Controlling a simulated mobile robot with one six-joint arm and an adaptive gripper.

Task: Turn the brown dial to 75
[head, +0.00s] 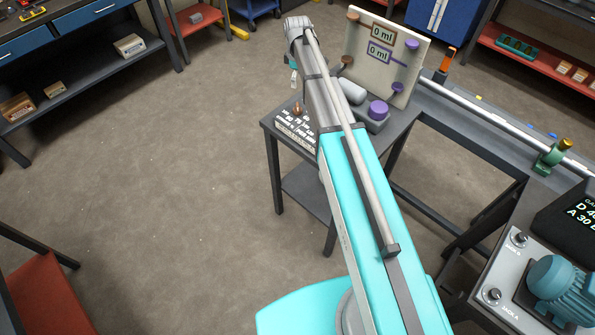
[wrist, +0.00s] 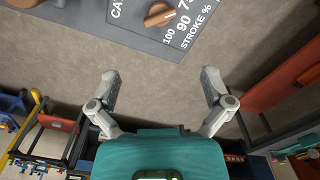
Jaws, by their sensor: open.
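The brown dial (wrist: 160,14) is at the top of the wrist view, on a grey panel (wrist: 120,30) marked "STROKE %". The numbers 100, 90 and a partly cut-off 7- mark show beside it. In the head view the dial (head: 297,109) is small, on the panel at the near-left corner of a dark table. My gripper (head: 294,80) shows just above it, partly hidden by my arm.
A pale board (head: 375,75) with two "0 ml" displays and brown and purple knobs stands behind the panel. A purple knob (head: 378,109) tops a grey pump beside the panel. A bench with a blue motor (head: 555,280) is at right.

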